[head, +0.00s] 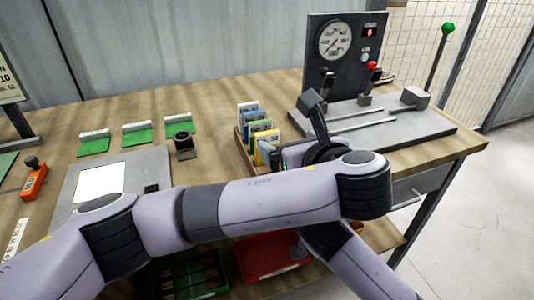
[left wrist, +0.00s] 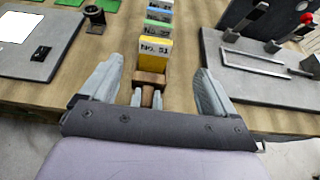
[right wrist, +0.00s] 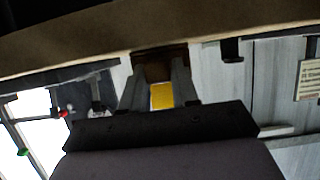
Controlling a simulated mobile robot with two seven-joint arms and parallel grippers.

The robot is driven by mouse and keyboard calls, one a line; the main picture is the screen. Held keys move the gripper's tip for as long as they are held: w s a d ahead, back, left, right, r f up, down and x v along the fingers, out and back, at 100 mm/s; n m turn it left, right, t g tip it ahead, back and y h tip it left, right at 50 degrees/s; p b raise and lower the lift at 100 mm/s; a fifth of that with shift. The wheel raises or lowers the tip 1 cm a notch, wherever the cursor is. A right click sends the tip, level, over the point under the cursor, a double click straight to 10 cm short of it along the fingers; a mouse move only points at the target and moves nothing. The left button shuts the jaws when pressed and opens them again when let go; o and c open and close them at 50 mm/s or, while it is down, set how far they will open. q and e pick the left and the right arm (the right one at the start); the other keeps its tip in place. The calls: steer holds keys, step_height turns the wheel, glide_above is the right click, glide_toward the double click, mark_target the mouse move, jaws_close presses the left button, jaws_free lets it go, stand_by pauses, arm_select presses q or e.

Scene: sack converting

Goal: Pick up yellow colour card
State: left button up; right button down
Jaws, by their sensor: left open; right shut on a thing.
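The yellow colour card (head: 264,153), with a white label on top, stands at the near end of a wooden card rack (head: 241,147). In the left wrist view the yellow card (left wrist: 154,56) is upright ahead, between the fingers of my left gripper (left wrist: 160,66). That gripper is open and empty, its fingers apart from the card. My right gripper (right wrist: 160,68) is shut on a brown wooden piece (right wrist: 161,57), which looks like the rack's near end. A yellow patch (right wrist: 161,96) shows between its fingers. In the head view my left arm hides most of both grippers.
Green, blue and white-labelled cards (head: 249,118) stand behind the yellow one. A gauge panel (head: 340,55) with levers is to the right, a grey plate (head: 130,172) to the left. A red bin (head: 268,257) sits below the table.

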mark_target(268, 134)
arm_select(q)
steer(key=x, duration=0.6)
steer(key=shift+a, duration=0.1)
steer(key=shift+x, duration=2.75)
steer(key=shift+a, duration=0.2)
steer(key=c, duration=1.3)
